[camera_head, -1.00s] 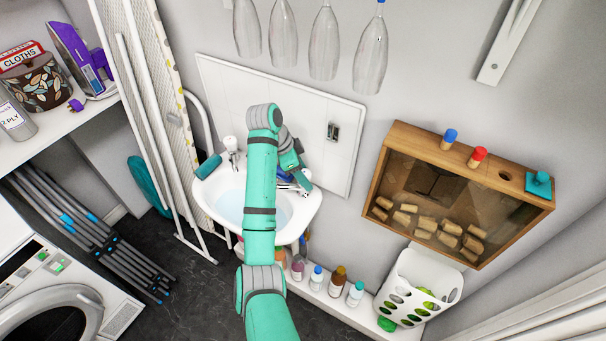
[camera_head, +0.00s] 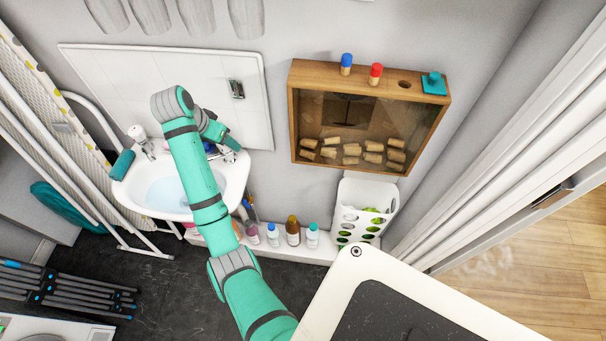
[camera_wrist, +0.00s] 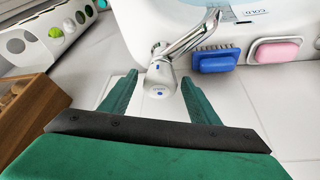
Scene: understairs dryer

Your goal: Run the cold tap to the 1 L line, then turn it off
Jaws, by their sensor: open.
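The cold tap (camera_wrist: 161,78) is chrome with a blue mark on its round knob, in the middle of the wrist view. Its spout reaches over the white basin (camera_wrist: 130,12). My gripper (camera_wrist: 160,76) is open, with one green finger on each side of the knob; I cannot tell whether they touch it. A "COLD" label (camera_wrist: 258,14) shows at the top of the wrist view. In the head view the basin (camera_head: 122,192) has a pale blue inside; I cannot read a water level or a 1 L line. My arm partly covers the basin's right side.
A blue brush (camera_wrist: 215,60) and pink soap (camera_wrist: 276,50) lie beside the cold tap. Another tap (camera_head: 140,138) stands at the basin's left. Several bottles (camera_head: 293,232) stand on a low ledge. A wooden cork box (camera_head: 298,125) hangs on the wall to the right.

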